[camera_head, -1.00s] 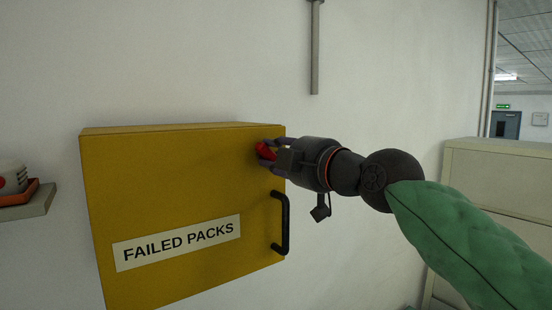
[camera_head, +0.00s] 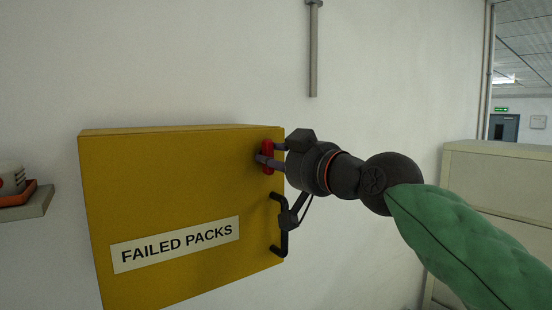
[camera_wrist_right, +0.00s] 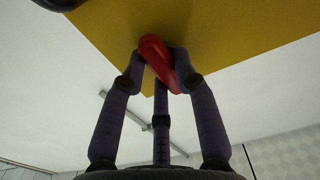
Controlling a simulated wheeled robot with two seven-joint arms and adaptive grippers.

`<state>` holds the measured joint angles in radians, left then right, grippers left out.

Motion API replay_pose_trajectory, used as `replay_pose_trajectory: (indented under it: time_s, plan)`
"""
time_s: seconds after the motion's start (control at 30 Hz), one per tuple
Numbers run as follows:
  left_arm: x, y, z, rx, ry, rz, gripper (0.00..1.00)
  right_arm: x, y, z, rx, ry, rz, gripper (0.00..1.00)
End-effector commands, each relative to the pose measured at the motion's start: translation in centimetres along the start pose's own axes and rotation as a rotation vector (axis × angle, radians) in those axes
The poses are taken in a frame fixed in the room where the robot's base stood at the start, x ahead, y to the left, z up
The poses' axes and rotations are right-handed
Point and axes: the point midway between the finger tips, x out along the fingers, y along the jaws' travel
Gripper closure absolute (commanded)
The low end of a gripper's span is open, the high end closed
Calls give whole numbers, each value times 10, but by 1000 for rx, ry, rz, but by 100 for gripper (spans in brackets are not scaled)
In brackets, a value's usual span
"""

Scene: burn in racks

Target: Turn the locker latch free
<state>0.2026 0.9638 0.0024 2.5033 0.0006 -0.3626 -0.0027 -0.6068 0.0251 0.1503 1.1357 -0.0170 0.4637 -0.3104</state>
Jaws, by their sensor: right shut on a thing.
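The yellow locker (camera_head: 180,185) hangs on the wall, its door labelled FAILED PACKS and closed. The red latch (camera_head: 267,157) is at the door's upper right and now stands about upright in the head view. My right gripper (camera_head: 268,160) is shut on the latch, its fingers around it. In the right wrist view the red latch (camera_wrist_right: 158,62) sits between the dark fingers of my right gripper (camera_wrist_right: 157,75), against the yellow door (camera_wrist_right: 200,30). The black door handle (camera_head: 284,240) is just below the gripper, partly hidden by a wrist part. My left gripper is not in view.
A small shelf (camera_head: 30,205) with a red tray (camera_head: 18,194) and a white object is at the far left. A beige cabinet (camera_head: 500,165) stands at the right. A grey conduit (camera_head: 314,60) runs up the wall above. The wall between is bare.

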Motion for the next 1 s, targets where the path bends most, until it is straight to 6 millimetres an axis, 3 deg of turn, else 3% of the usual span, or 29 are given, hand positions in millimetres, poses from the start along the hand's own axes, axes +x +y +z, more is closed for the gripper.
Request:
replay_pose_trajectory:
  time_s: [0.63, 0.67, 0.73, 1.0]
  plan:
    - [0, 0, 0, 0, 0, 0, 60, -1, 0, -1, 57, 4, 1, 100]
    - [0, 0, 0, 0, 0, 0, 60, -1, 0, -1, 57, 4, 1, 67]
    - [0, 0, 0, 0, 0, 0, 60, -1, 0, -1, 56, 4, 1, 48]
    - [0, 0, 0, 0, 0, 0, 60, 0, 0, 0, 55, 2, 1, 46]
